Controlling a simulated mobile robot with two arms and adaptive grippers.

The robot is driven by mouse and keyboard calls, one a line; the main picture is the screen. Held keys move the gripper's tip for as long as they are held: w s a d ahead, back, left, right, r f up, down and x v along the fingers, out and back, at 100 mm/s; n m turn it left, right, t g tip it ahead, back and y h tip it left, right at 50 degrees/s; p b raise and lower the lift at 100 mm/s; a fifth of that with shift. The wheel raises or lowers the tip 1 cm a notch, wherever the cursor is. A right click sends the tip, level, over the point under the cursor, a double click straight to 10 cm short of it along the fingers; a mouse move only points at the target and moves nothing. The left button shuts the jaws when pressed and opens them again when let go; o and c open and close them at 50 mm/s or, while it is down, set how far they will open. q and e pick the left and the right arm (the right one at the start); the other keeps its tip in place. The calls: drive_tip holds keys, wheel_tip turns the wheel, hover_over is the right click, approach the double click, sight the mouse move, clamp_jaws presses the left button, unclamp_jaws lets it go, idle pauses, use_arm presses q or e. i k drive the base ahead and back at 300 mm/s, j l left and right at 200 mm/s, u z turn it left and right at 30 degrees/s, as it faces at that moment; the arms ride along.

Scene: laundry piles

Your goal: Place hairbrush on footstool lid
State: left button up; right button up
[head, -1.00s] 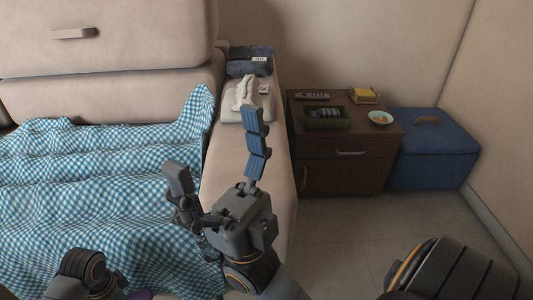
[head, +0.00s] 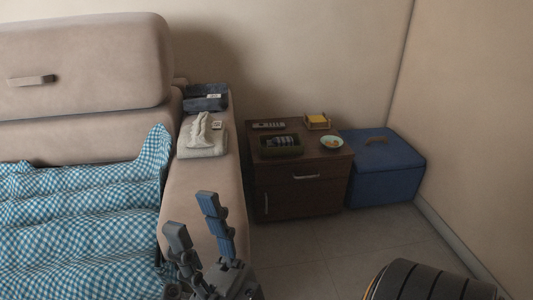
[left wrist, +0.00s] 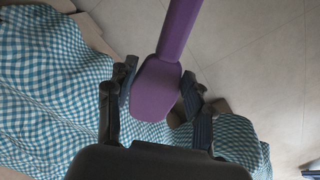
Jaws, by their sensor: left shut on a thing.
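The purple hairbrush (left wrist: 158,88) is in the left wrist view; its long part runs up out of the frame, and no bristles show. My left gripper (left wrist: 160,100) is shut on its broad end, a finger on each side. Neither shows in the head view. The blue footstool (head: 388,180) stands on the floor at the right, beside the cabinet. Its lid (head: 400,145) is closed, with a small brown handle-like piece on top. My right gripper (head: 196,222) is low in the head view before the sofa arm, fingers apart and empty, well short of the footstool.
A dark wooden cabinet (head: 300,190) holds a remote, a dark tray, a yellow item in a holder and a small bowl (head: 332,142). A checked blanket (head: 80,220) covers the seat. Floor (head: 370,240) before the footstool is clear.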

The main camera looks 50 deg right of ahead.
sight(372, 157)
drive_tip(key=k+z, duration=0.2)
drive_tip(key=z, duration=0.25)
drive_tip(key=k+l+z, duration=0.1)
drive_tip(key=k+z, duration=0.15)
drive_tip(key=z, duration=0.2)
drive_tip(key=i+l+z, duration=0.95)
drive_tip(key=i+l, duration=0.2)
drive_tip(key=i, duration=0.25)
drive_tip(key=i+l, duration=0.2)
drive_tip(key=i, duration=0.25)
drive_tip(key=i+l, duration=0.25)
drive_tip(key=i, duration=0.2)
drive_tip(key=i+l, duration=0.2)
drive_tip(key=i, duration=0.25)
